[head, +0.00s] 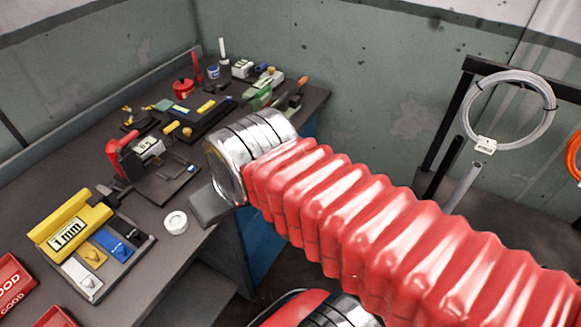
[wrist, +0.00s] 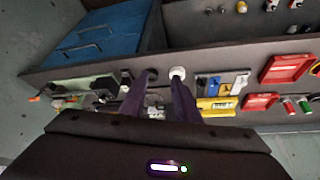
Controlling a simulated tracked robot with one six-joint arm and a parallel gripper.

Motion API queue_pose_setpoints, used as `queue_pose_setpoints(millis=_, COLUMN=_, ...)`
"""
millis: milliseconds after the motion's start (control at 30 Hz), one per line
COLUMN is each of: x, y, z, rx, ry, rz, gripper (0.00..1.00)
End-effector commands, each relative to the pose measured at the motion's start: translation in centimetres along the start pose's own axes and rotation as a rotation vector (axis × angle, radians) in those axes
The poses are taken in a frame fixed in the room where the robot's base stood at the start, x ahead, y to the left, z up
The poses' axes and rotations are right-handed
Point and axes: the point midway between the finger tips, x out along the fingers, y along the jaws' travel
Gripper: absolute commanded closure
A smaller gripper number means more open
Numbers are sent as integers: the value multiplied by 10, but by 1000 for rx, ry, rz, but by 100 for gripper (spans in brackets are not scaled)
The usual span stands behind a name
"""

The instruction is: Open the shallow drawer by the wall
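A blue drawer unit (wrist: 112,32) sits under the workbench at the upper left of the wrist view, beside the grey wall. Two of its drawer fronts show, each with a thin handle, and both look shut. The shallow front (wrist: 72,60) lies closest to the bench edge. In the head view a blue side of the unit (head: 262,238) shows below the bench, mostly hidden behind my arm. My gripper (wrist: 165,78) is open, with its two dark fingers apart and nothing held. It is over the bench front edge, apart from the drawers.
The workbench (head: 185,232) is crowded with tools. A white roll (head: 175,223) lies near its front edge, close to my fingertips in the wrist view. A yellow gauge block set (head: 72,225) and red trays (head: 12,280) stand at left. Cable coils (head: 510,110) hang at right.

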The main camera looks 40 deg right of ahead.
Motion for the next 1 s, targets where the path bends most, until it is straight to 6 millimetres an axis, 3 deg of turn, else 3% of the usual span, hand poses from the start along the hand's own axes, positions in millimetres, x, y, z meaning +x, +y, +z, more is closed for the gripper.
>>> queue_pose_setpoints(millis=267, x=31, y=26, z=-10, rx=-1, ry=-32, rz=37, gripper=71)
queue_pose_setpoints(millis=1000, x=182, y=144, z=-48, rx=-253, ry=3, rz=188, gripper=71)
